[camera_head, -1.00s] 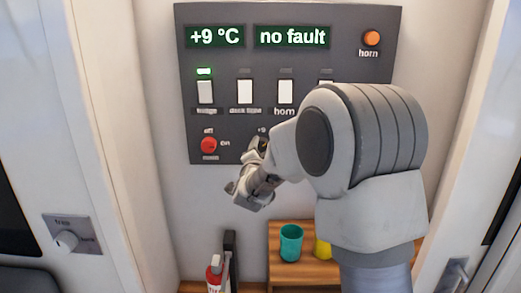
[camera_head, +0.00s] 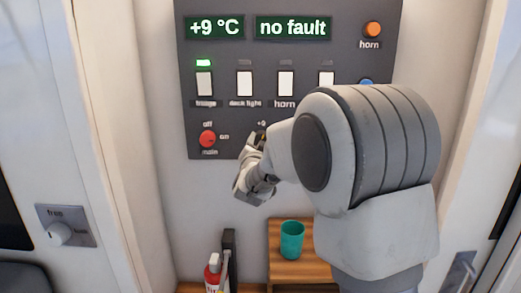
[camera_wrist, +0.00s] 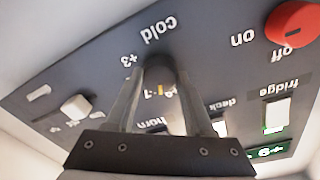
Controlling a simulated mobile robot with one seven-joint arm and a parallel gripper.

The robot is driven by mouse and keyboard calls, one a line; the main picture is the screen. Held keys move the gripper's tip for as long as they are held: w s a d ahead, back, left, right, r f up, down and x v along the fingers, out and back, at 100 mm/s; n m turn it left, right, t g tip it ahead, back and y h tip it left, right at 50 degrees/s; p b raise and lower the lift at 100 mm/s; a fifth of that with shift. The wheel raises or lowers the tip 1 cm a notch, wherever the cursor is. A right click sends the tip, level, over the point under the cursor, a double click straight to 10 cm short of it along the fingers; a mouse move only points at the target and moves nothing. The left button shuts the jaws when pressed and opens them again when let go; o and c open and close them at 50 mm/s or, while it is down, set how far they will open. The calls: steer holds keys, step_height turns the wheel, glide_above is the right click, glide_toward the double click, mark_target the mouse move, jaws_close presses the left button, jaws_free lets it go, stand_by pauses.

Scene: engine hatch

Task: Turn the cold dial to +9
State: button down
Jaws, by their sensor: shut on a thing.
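The cold dial (camera_wrist: 160,76) is a dark round knob on the grey panel (camera_wrist: 215,65), under the word "cold" in the upside-down wrist view. My gripper (camera_wrist: 158,72) is shut on it, one finger on each side. A small yellow mark shows between the fingers, on the side away from the word "cold". In the head view my gripper (camera_head: 257,143) covers most of the dial, and a "+9" label shows just above it. The temperature display (camera_head: 214,28) reads +9 °C.
A red main knob (camera_head: 208,139) is close left of my gripper. White switches (camera_head: 245,83) are above, the fridge one with a green light lit. A teal cup (camera_head: 292,240) stands on a wooden shelf below, near a red-and-white bottle (camera_head: 213,272).

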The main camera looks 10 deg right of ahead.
steer(key=shift+f+n+b, duration=0.1)
steer(key=shift+n+b, duration=0.65)
steer(key=shift+n, duration=1.25)
steer(key=shift+c, duration=1.4)
jaws_free()
steer(key=b+v, duration=0.1)
steer(key=v, duration=1.6)
steer(key=shift+s+b, duration=0.3)
steer(key=shift+f, duration=0.15)
